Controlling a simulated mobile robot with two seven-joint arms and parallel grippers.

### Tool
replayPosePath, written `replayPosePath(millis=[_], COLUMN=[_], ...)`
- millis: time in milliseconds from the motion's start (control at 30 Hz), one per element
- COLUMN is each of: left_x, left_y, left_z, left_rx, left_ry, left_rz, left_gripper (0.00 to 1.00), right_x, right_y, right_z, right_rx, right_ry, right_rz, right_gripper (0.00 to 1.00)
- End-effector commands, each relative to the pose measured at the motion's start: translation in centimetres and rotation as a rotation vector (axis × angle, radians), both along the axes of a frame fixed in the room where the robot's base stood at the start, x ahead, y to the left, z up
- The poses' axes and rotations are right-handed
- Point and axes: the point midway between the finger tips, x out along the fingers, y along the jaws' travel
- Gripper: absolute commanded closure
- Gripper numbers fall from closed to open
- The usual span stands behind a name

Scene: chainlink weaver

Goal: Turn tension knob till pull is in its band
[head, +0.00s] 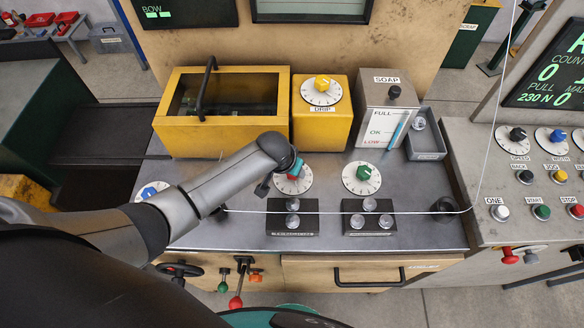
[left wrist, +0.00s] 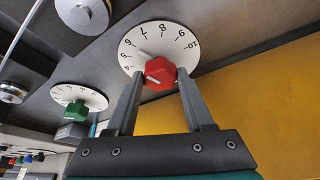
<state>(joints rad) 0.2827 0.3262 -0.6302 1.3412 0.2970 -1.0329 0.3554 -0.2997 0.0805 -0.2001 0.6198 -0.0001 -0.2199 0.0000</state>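A red knob (left wrist: 159,73) sits in the middle of a white numbered dial (left wrist: 185,42) on the grey bench panel. In the left wrist view the fingers of my left gripper (left wrist: 160,75) lie on both sides of the knob and appear closed on it. In the head view my left gripper (head: 292,169) is over this dial (head: 297,187) and hides most of the knob. No tension label is readable there. The screen (head: 552,75) at the right shows a pull of 230 N; part of it is cut off. My right gripper is not in view.
A green knob (head: 363,173) on a similar dial is to the right. A blue knob (head: 149,192) is to the left. Small roller blocks (head: 293,222) and a thin wire (head: 330,212) run in front. A yellow box (head: 335,120) and soap container (head: 386,120) stand behind.

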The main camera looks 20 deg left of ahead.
Motion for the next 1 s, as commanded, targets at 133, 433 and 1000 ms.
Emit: replayPosePath(millis=[133, 433, 1000], left_x=[0.0, 0.0, -2.3], left_y=[0.0, 0.0, 0.4], left_z=[0.0, 0.0, 5.8], left_rx=[0.0, 0.001, 0.0], left_ry=[0.0, 0.001, -0.001], left_rz=[-0.001, -0.002, -0.002], left_gripper=[0.3, 0.21, 0.21], right_x=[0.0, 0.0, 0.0], right_y=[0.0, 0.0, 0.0], right_z=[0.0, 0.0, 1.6], right_rx=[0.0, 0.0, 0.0], right_ry=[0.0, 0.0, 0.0], right_rz=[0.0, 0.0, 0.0], right_gripper=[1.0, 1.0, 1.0])
